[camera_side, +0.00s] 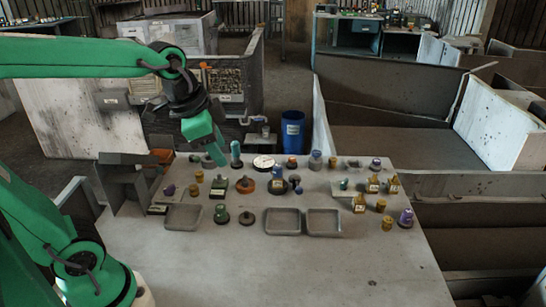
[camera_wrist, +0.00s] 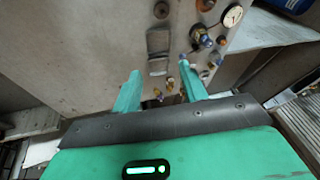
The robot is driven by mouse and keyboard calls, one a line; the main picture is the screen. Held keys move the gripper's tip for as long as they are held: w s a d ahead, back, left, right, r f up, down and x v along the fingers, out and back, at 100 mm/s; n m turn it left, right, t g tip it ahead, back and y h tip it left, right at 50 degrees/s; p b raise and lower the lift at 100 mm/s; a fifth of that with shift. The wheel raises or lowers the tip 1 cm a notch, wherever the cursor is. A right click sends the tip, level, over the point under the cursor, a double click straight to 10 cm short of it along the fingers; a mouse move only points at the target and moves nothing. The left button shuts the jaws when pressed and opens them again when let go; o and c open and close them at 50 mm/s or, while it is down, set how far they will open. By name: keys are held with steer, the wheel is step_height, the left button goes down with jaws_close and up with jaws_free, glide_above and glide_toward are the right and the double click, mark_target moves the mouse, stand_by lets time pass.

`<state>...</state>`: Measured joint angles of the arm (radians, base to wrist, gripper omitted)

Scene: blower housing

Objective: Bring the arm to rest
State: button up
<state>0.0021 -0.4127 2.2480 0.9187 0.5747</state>
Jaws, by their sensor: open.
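My green arm reaches in from the left in the side view. My gripper (camera_side: 217,155) hangs over the back left part of the grey table (camera_side: 290,270), above the rows of small parts. In the wrist view its two teal fingers (camera_wrist: 162,95) stand wide apart. Nothing is held between them. Small yellow parts (camera_wrist: 170,82) on the table show beyond the fingertips.
Several small parts and three shallow grey trays (camera_side: 283,221) fill the table's back half. A grey stand (camera_side: 123,183) is at the back left. A blue bin (camera_side: 292,132) stands behind the table. The table's front is bare.

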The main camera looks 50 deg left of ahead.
steer(key=s+f+n+t, duration=0.1)
steer(key=s+n, duration=0.5)
steer(key=s, duration=0.1)
steer(key=shift+s+f+n, duration=0.3)
steer(key=shift+s+f, duration=0.05)
steer(key=shift+s, duration=0.05)
